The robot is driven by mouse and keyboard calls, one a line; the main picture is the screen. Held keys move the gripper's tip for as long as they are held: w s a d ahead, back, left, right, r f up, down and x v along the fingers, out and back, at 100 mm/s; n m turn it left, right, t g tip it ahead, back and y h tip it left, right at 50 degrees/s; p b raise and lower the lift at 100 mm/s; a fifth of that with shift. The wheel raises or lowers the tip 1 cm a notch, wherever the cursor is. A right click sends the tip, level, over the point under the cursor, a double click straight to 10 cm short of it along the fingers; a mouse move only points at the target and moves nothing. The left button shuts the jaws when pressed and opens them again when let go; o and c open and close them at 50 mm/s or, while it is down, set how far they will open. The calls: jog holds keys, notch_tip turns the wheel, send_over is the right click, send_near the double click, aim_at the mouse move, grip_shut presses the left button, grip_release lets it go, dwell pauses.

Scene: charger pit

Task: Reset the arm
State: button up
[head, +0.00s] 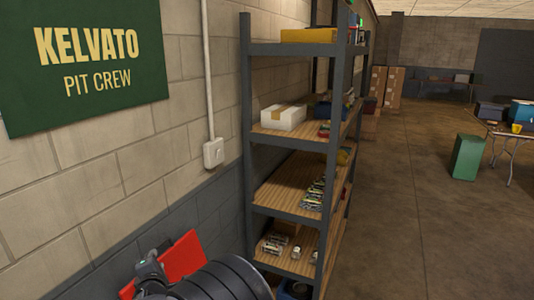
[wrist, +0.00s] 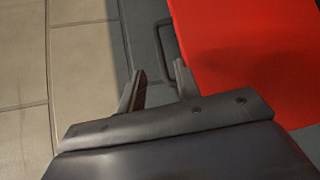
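My gripper (wrist: 160,80) shows in the wrist view with its two dark fingers spread apart. Nothing is between the fingertips. A flat red surface (wrist: 250,60) lies beyond and to the right of the fingers, with a dark handle-like loop at its left edge. A red surface also shows in the head view (head: 182,257), partly hidden behind my dark arm at the bottom. My fingertips cannot be made out in the head view.
A metal shelf unit (head: 248,110) with wooden boards stands close ahead against the block wall, holding boxes and small items. A wall socket (head: 213,152) is left of it. Open concrete floor (head: 420,235) lies right, with a green bin (head: 468,158) and a table beyond.

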aim_at(159, 247)
jog(key=p+x, duration=0.2)
jog(key=x, duration=0.6)
jog(key=shift+w+f, duration=0.1)
jog(key=shift+w, duration=0.2)
